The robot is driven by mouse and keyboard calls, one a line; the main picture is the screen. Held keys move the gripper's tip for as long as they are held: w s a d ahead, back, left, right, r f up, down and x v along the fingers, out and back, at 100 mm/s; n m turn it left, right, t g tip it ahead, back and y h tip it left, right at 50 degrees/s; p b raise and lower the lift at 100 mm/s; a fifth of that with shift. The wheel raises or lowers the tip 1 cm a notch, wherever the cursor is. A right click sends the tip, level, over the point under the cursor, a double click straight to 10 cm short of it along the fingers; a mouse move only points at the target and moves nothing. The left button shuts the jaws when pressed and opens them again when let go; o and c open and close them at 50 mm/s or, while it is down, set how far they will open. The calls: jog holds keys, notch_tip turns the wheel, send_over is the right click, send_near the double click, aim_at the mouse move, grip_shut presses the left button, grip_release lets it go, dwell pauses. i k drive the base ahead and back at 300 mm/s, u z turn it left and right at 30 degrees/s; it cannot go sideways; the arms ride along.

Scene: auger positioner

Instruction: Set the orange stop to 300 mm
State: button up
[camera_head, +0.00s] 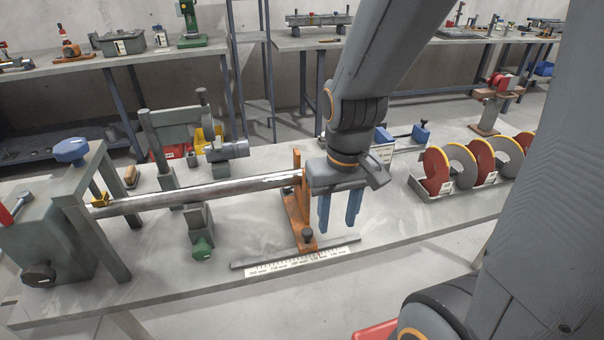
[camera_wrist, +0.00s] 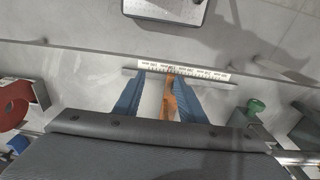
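The orange stop (camera_head: 298,212) stands upright on a flat rail at the front of the bench, with a dark knob (camera_head: 307,233) on its foot. A long grey bar (camera_head: 190,195) reaches the stop's upright plate from the left. My gripper (camera_head: 338,211) is open, with blue fingers pointing down, just right of the stop and above the bench. In the wrist view, the stop (camera_wrist: 169,100) appears between my open fingers (camera_wrist: 157,95), nearer the right one. I see no grip on it.
A dark frame with a blue knob (camera_head: 72,150) stands at the left. A clamp column with a green knob (camera_head: 202,248) stands below the bar. A rack of red and grey discs (camera_head: 460,168) is at the right. The bench right of the rail is clear.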

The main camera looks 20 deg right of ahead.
aim_at(297, 206)
jog(key=u, duration=1.8)
jog(key=k, duration=0.5)
jog(key=z, duration=1.75)
